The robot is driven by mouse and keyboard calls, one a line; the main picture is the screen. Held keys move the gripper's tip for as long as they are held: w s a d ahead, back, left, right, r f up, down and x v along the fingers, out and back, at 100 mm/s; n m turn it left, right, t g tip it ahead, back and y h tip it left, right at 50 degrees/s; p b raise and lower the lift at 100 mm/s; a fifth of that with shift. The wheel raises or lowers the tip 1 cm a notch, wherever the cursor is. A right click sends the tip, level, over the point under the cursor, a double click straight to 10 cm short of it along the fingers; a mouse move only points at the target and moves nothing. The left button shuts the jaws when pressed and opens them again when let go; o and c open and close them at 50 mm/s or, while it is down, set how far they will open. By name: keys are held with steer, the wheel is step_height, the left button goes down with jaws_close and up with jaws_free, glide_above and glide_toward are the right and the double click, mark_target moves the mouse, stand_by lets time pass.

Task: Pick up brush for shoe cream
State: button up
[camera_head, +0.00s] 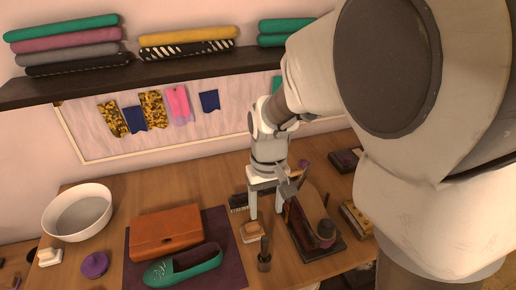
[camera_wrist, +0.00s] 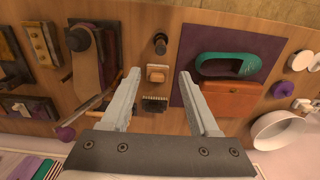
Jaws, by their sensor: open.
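Several brush-like items lie on the workbench, and I cannot tell for sure which one is for shoe cream. A small tan-topped block brush (camera_head: 251,231) lies near the middle; in the wrist view it (camera_wrist: 157,73) shows between my fingertips. A dark-bristled brush (camera_head: 238,203) lies behind it, also in the wrist view (camera_wrist: 155,104). A small dark upright piece (camera_head: 264,256) stands in front; the wrist view shows it from above (camera_wrist: 160,43). My gripper (camera_head: 266,214) is open and empty, pointing down above these items, with nothing between its fingers.
A purple mat (camera_head: 226,222) with an orange-brown purse (camera_head: 165,232) and a green shoe (camera_head: 183,265) lies left. A white bowl (camera_head: 77,212) and purple lid (camera_head: 94,264) are farther left. A dark stand (camera_head: 318,239) is close right of my gripper. A shelf (camera_head: 150,72) hangs behind.

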mark_target(265, 237)
step_height(265, 237, down, 12)
steer(key=shift+f+b, duration=0.15)
steer(key=shift+b, duration=0.45)
steer(key=shift+s+f, duration=0.15)
steer(key=shift+f, duration=2.45)
steer(key=shift+c, duration=0.4)
jaws_close()
